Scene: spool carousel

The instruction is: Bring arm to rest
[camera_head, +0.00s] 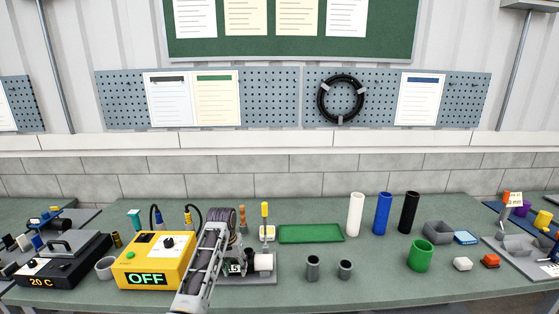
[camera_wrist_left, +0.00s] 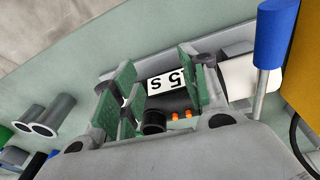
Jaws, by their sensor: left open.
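My left arm comes in from the bottom of the head view, in front of the yellow box's right side. My left gripper (camera_head: 235,264) is low over the grey-based device (camera_head: 262,279), and the arm hides part of it. In the left wrist view the gripper (camera_wrist_left: 157,98) is open, with its green-padded fingers apart. Nothing is clamped between them. A blue-topped post (camera_wrist_left: 275,35) stands close by in that view. My right gripper is not in view.
The yellow box (camera_head: 140,264) reading "OFF" stands left of the arm. Two grey cups (camera_head: 313,268) stand to the right, with a green tray (camera_head: 310,233) behind. The table front between grey and green cups (camera_head: 420,255) is clear.

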